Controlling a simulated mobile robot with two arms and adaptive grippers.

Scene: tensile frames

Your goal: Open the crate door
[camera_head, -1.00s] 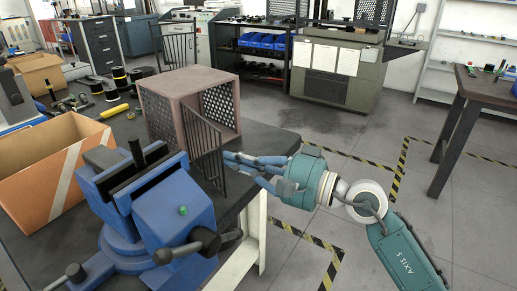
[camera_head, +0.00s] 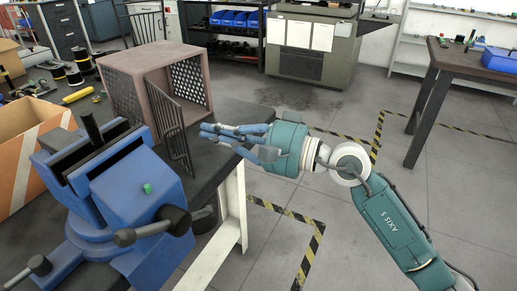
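The crate (camera_head: 124,97) is a pinkish-brown box with dark mesh sides, standing on the dark bench top left of centre. Its barred dark door (camera_head: 170,122) stands swung out from the front, hinged at the left edge of the opening. Its free edge points toward me, and part of the inside shows. My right gripper (camera_head: 203,132) comes in from the right with its tips just right of the door's free edge. A small gap seems to separate them. The tips lie close together, and whether they are open or shut is unclear. My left gripper is not in view.
A blue vise (camera_head: 120,195) stands in front of the crate at the bench's near edge. An open cardboard box (camera_head: 35,145) is at left, with tools (camera_head: 78,95) behind it. Right of the bench is open floor (camera_head: 330,230) with striped tape.

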